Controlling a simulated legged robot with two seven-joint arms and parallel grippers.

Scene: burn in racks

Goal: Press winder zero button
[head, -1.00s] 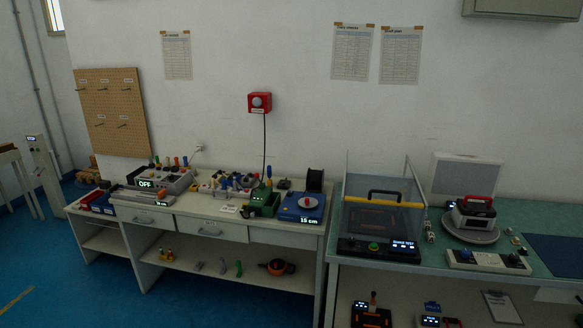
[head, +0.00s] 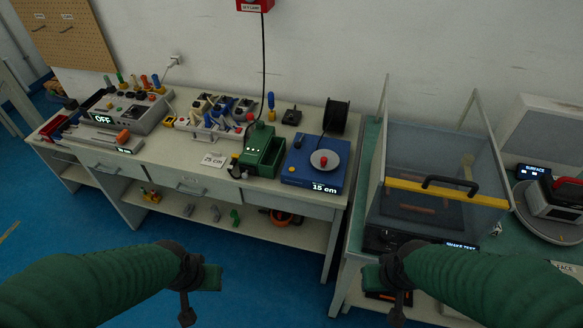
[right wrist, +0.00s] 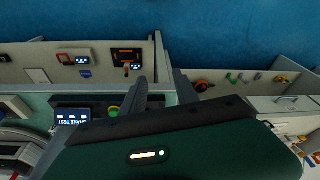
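The winder is a blue box (head: 315,177) on the white bench, with a grey disc and red knob (head: 323,160) on top and a lit "15 cm" display (head: 323,187) on its front. A black spool (head: 337,116) stands behind it. A small dark part shows on its top left; I cannot tell whether it is the zero button. My left gripper (head: 188,300) is low in front of the bench, apart from the winder; its finger gap is unclear. My right gripper (head: 396,300) is low before the right-hand bench; its fingers (right wrist: 162,90) look apart and empty in the right wrist view.
A green box (head: 262,155) stands close left of the winder, with a "25 cm" card (head: 201,159) further left. A clear-walled tester with a yellow bar (head: 440,193) stands right. A black cable hangs behind. Blue floor is free in front.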

